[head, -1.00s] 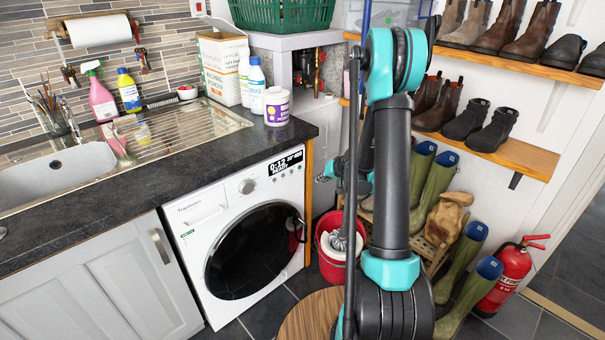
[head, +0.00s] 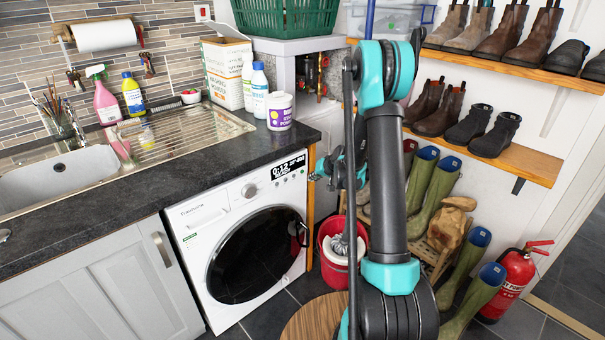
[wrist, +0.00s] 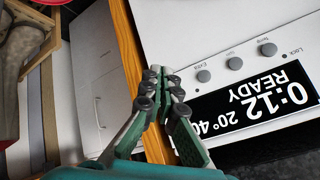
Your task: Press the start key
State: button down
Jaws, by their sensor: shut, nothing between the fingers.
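The white washing machine (head: 190,238) stands under the dark worktop. Its display (head: 288,165) reads 0:12 READY, and it shows upside down in the wrist view (wrist: 262,103). Three round grey keys show in the wrist view: one by "Temp" (wrist: 268,49), a middle one (wrist: 235,63) and one nearest my gripper (wrist: 203,76). No key marked start is readable; my fingers may hide part of the panel. My gripper (wrist: 163,77) is shut and empty, its tips over the panel's edge by the wooden post. In the head view my gripper (head: 315,177) is small beside the panel's right end.
A wooden post (head: 311,200) borders the machine's right side. A red bucket (head: 338,272) stands on the floor to the right. Wellies (head: 437,190) and a fire extinguisher (head: 512,273) are farther right. A white tub (head: 279,110) stands on the worktop above.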

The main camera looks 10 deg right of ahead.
aim_at(302, 176)
jog(key=shift+w+a, duration=0.75)
jog(key=shift+w, duration=0.35)
dwell(0.7)
jog(key=shift+w+a, duration=0.25)
jog(key=shift+w, duration=0.1)
jog(key=shift+w+a, duration=0.2)
jog(key=shift+w, duration=0.05)
dwell(0.8)
jog(key=shift+s, duration=0.1)
jog(key=shift+s+d, duration=0.45)
jog(key=shift+s, duration=0.1)
dwell(0.3)
jog(key=s+d, duration=0.1)
jog(key=s, duration=0.1)
jog(key=s+d, duration=0.2)
dwell(0.4)
